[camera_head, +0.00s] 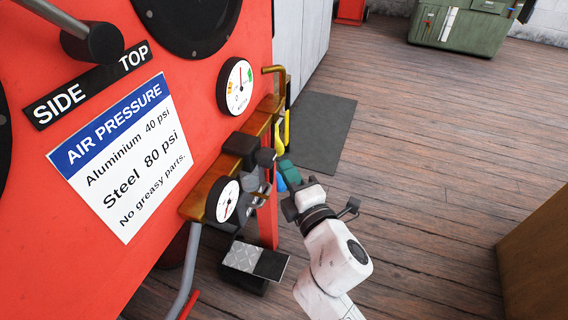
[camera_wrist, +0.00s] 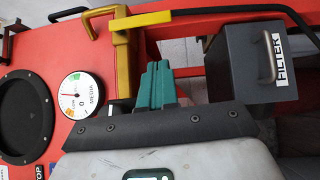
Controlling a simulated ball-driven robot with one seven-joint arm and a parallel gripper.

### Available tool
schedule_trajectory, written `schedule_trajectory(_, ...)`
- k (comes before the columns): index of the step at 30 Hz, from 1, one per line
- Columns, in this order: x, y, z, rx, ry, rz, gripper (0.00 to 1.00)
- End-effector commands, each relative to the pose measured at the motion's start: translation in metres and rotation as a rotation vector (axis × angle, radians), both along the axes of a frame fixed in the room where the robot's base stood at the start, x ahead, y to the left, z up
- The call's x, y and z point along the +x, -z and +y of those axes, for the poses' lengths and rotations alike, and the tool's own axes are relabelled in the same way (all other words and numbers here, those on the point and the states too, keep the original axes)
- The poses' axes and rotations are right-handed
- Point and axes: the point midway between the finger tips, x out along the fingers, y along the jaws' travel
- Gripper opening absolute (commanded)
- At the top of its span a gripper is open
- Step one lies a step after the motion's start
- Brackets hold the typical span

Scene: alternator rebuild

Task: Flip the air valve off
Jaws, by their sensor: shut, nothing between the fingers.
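My gripper (camera_head: 288,172) has teal fingers, which are together with nothing between them. It is beside the pipe fittings on the right end of the red cabinet. A yellow handle (camera_head: 281,138) hangs behind the knob. I cannot tell which of these is the air valve; no part is labelled as one.
A lower gauge (camera_head: 227,201) and an upper gauge (camera_head: 235,87) flank the fittings. The wrist view shows a dark box labelled FILTER (camera_wrist: 256,68) right of the fingers. A checker-plate pedal (camera_head: 240,256) is below. Wooden floor (camera_head: 430,170) is open to the right.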

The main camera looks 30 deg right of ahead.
Motion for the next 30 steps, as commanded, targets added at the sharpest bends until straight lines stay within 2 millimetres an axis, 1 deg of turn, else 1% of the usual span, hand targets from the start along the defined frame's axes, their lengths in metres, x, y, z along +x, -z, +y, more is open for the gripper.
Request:
schedule_trajectory(1,-0.008,0.002,0.000,-0.001,0.001,0.002,0.00)
schedule_trajectory(6,-0.034,0.002,0.005,-0.001,0.000,0.002,0.00)
schedule_trajectory(9,-0.048,0.002,0.007,-0.001,0.001,0.002,0.00)
schedule_trajectory(12,-0.058,0.001,0.009,-0.001,0.001,0.001,0.00)
schedule_trajectory(18,-0.065,0.000,0.010,-0.001,0.001,0.000,0.00)
schedule_trajectory(30,-0.065,0.000,0.010,-0.001,0.000,0.000,0.00)
